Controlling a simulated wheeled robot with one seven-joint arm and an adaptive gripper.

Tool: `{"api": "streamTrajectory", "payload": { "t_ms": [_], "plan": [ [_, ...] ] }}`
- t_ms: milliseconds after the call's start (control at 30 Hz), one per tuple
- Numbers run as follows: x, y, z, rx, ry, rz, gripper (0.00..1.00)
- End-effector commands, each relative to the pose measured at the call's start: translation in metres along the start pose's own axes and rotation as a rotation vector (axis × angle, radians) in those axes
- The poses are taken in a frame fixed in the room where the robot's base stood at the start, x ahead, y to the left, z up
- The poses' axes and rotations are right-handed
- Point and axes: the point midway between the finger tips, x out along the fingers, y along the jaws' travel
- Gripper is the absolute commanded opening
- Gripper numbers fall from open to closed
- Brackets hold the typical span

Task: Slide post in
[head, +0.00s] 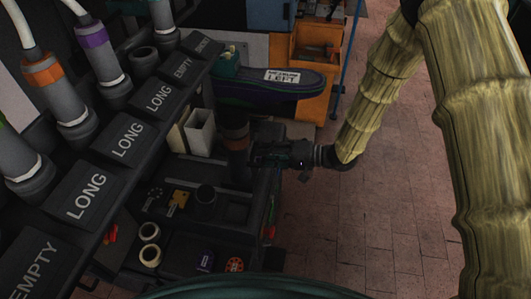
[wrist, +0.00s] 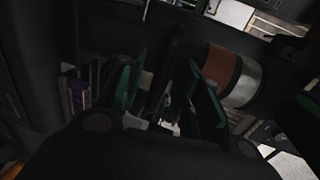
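A dark post with an orange-brown band (head: 236,134) stands roughly upright over the press in the head view. In the wrist view its brown band and a silver ring (wrist: 237,78) show just beyond the fingers. My gripper (head: 268,158) is at the post's right side, close to or touching it. In the wrist view my gripper's teal-padded fingers (wrist: 166,92) are apart, with a dark bar between them. Shadow hides whether they grip it. The post's lower end, and whether it sits in a hole, cannot be made out.
A rack (head: 128,135) at left has blocks labelled LONG and EMPTY and several banded tubes. A purple-edged insole form labelled LEFT (head: 262,84) lies behind. A short dark cylinder (head: 205,202) and pale rings (head: 150,243) sit on the lower deck. Brick floor at right is clear.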

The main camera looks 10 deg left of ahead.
Motion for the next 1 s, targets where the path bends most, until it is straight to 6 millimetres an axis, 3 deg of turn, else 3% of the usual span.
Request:
{"api": "streamTrajectory", "payload": {
  "t_ms": [400,433,633,1000],
  "plan": [
    [0.0080,-0.0002,-0.0003,0.000,0.001,-0.001,0.35],
    [0.0079,-0.0002,-0.0003,0.000,0.001,-0.001,0.34],
    [0.0077,-0.0001,-0.0003,0.000,0.001,-0.001,0.00],
    [0.0070,-0.0007,-0.0016,0.003,0.012,-0.002,0.00]
  ]
}}
